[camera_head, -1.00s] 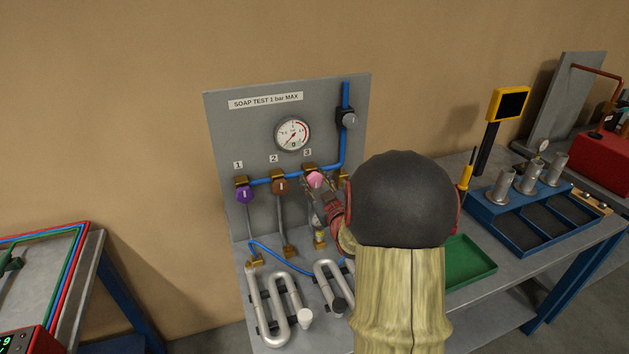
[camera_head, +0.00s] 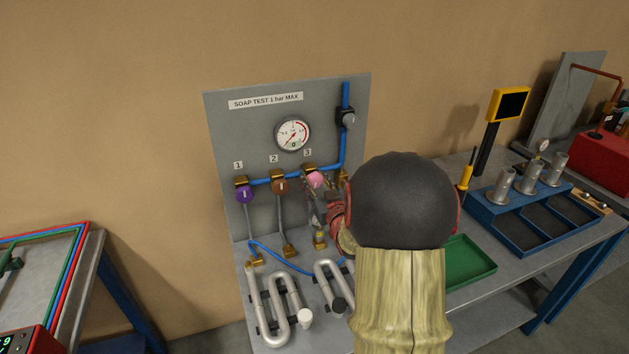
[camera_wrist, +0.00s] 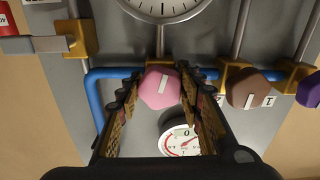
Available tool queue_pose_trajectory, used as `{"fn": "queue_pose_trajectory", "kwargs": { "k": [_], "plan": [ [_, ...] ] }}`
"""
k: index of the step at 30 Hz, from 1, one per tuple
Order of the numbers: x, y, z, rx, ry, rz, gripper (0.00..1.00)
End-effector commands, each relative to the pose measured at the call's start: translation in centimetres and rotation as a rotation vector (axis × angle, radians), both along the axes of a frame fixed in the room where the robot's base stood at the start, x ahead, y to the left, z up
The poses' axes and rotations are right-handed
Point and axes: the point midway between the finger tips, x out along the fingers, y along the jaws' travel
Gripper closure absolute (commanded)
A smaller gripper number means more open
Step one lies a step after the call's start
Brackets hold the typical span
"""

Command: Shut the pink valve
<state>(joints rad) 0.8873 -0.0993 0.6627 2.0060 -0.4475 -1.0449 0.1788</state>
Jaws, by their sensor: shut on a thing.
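The pink valve (camera_head: 316,179) is the one under label 3 on the grey panel, on the blue pipe. In the wrist view its faceted pink knob (camera_wrist: 160,88) shows a white mark that runs nearly up and down, slightly tilted. My gripper (camera_wrist: 162,92) has one finger on each side of this knob and is shut on it. In the head view my gripper (camera_head: 318,196) reaches the valve from below and right, and my dark, rounded arm link hides part of the bench behind it.
The brown valve (camera_head: 280,187) and purple valve (camera_head: 245,194) sit left of the pink one. A pressure gauge (camera_head: 292,134) is above, and a dark regulator (camera_head: 346,117) is at upper right. Metal coils (camera_head: 283,312) lie below. A green tray (camera_head: 470,262) is at right.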

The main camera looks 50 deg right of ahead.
Motion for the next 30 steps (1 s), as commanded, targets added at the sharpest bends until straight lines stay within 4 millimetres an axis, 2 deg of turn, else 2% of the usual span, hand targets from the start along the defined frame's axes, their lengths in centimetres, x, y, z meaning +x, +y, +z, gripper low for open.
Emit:
{"fn": "queue_pose_trajectory", "kwargs": {
  "k": [30],
  "plan": [
    [0.03,0.05,0.12,0.845,-0.464,-0.001,0.89]
  ]
}}
